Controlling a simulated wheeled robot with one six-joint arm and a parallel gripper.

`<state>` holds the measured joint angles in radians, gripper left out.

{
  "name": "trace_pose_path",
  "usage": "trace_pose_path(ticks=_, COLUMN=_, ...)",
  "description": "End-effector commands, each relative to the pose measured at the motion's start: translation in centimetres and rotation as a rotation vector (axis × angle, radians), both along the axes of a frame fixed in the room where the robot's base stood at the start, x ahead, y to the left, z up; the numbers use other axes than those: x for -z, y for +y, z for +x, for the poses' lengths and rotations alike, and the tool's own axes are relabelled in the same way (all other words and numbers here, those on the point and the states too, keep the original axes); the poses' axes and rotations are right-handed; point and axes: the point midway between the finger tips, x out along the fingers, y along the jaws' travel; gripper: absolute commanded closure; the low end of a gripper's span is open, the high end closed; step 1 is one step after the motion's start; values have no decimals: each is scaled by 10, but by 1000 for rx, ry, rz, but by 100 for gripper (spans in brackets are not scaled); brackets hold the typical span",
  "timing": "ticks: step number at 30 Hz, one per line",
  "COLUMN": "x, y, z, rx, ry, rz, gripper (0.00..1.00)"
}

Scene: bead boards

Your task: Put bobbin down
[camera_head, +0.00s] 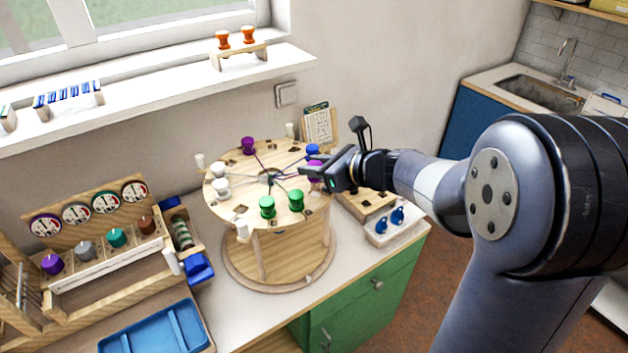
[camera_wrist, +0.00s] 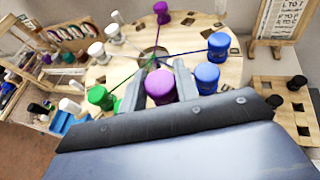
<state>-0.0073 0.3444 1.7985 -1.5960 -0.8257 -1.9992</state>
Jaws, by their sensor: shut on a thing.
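My gripper (camera_head: 322,174) is shut on a purple bobbin (camera_wrist: 160,87) at the near right rim of the round wooden bead board (camera_head: 238,207). In the wrist view the bobbin stands upright between my two fingers. The head view shows only part of this bobbin (camera_head: 314,169). Its base is hidden, so I cannot tell whether it touches the board. Two blue bobbins (camera_wrist: 218,46) stand to its right in the wrist view, and green bobbins (camera_head: 267,206) stand to its left. Another purple bobbin (camera_head: 248,145) is across the board. Coloured threads run to the board's middle.
White bobbins (camera_head: 220,185) stand on the board's left side. A rack with dials (camera_head: 104,200) and coloured bobbins is at the left, above a blue tray (camera_head: 160,333). A pattern card stand (camera_head: 318,124) is behind the board. A square-holed wooden block (camera_wrist: 282,97) lies to the right.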

Motion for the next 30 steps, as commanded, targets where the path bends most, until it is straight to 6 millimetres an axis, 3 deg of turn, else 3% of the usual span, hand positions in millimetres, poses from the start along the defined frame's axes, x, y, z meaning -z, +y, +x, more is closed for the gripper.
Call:
trace_pose_path(ticks=8, x=36, y=0, z=0, rx=2, ry=4, rz=1, gripper=93)
trace_pose_path(ticks=20, x=42, y=0, z=0, rx=1, ry=-1, rz=1, gripper=93)
trace_pose_path(ticks=21, x=42, y=0, z=0, rx=1, ry=0, rz=0, gripper=69)
trace_pose_path(ticks=24, x=40, y=0, z=0, rx=1, ry=0, rz=0, gripper=61)
trace_pose_path(ticks=30, x=40, y=0, z=0, rx=1, ry=0, rz=0, gripper=61)
